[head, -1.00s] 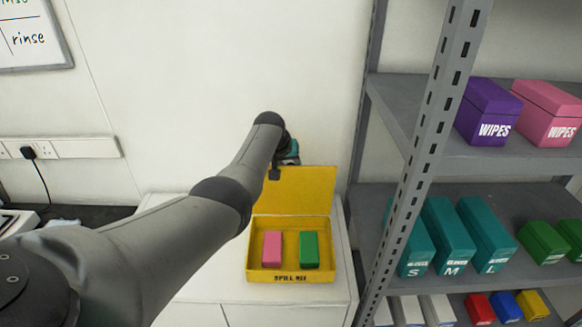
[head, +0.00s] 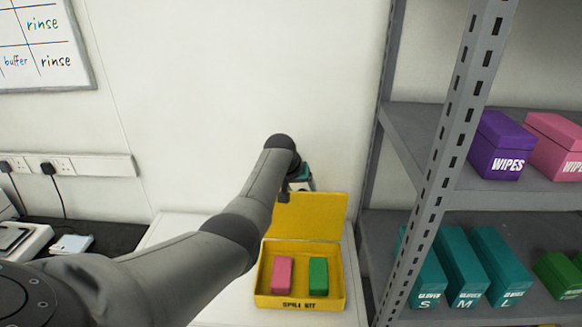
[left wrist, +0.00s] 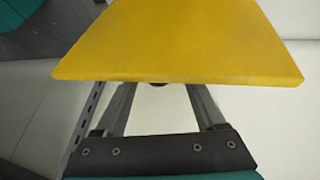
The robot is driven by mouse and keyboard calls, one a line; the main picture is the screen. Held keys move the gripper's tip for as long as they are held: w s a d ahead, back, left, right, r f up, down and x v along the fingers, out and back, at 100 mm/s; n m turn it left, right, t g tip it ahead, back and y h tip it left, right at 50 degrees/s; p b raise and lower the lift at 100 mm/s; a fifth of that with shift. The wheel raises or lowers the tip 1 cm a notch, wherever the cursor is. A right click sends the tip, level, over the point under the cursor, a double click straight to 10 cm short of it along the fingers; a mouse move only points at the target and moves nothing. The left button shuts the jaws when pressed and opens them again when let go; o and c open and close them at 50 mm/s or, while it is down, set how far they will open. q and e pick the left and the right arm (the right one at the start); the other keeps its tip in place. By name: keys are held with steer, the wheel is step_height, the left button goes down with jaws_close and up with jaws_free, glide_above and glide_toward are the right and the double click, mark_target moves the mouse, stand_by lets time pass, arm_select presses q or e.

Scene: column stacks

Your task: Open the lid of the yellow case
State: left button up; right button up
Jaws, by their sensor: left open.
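The yellow case (head: 340,287) stands on a white cabinet in the head view, its front lettered as a spill kit. Its lid (head: 312,217) stands raised at the back, leaving the inside open. A pink block (head: 282,273) and a green block (head: 318,276) are inside. My left gripper (head: 296,190) is at the lid's upper left edge, mostly hidden by my arm. In the left wrist view the lid (left wrist: 180,45) fills the top, and my left gripper's fingers (left wrist: 160,95) are apart, their tips hidden by the lid. My right gripper is not in view.
A grey metal shelf (head: 435,190) with teal glove boxes (head: 462,265), a purple wipes box (head: 497,145) and a pink one (head: 555,147) stands close on the right. A white wall is behind. The cabinet top (head: 180,228) is bare left of the case.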

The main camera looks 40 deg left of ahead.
arm_select(q)
steer(key=p+v, duration=0.1)
steer(key=v, duration=1.2)
stand_by(0.4)
